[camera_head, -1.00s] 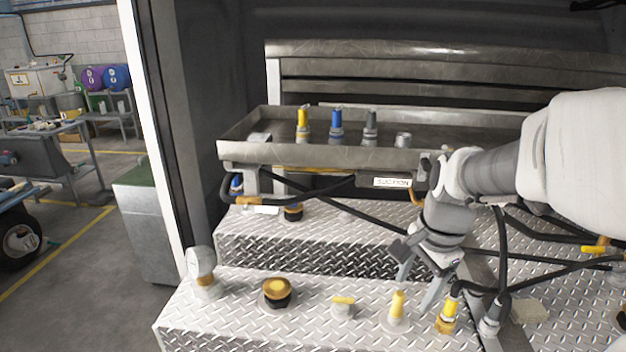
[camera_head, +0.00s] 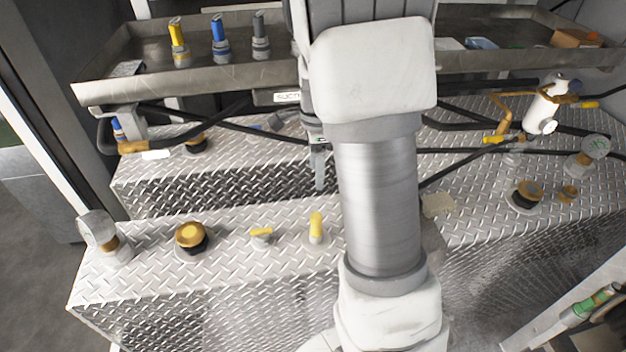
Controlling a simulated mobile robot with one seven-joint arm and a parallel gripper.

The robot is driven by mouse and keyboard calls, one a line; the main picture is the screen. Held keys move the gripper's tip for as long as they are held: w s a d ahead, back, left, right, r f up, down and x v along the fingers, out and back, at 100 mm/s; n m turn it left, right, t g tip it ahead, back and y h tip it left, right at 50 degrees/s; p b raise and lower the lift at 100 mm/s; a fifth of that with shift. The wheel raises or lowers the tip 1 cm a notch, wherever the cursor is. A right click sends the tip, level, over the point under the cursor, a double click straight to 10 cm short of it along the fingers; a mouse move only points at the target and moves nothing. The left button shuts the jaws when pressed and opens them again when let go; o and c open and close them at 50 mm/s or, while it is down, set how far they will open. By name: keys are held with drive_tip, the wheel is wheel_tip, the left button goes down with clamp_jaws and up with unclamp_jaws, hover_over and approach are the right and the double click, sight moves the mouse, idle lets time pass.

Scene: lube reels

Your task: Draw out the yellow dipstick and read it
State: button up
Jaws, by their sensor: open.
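Two small yellow-handled fittings stand on the near diamond-plate deck: a low one with a flat yellow bar handle (camera_head: 261,232) on a grey base, and an upright yellow handle (camera_head: 316,226) on a round base to its right. I cannot tell for certain which is the dipstick. Both are seated in the deck. My gripper (camera_head: 319,172) shows only in part, beyond the upright yellow handle and apart from it in the picture. One finger points down; my arm hides the rest. It holds nothing that I can see.
A black-and-amber cap (camera_head: 191,237) and a gauge (camera_head: 101,231) stand left on the deck. Yellow, blue and grey nozzles (camera_head: 219,38) stand in the metal tray (camera_head: 190,80) behind. Black hoses (camera_head: 470,151) cross the rear. More fittings (camera_head: 526,196) stand at right.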

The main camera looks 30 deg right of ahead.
sight(316, 215)
wheel_tip(316, 215, down, 17)
drive_tip(key=shift+r, duration=0.1)
idle(0.4)
clamp_jaws()
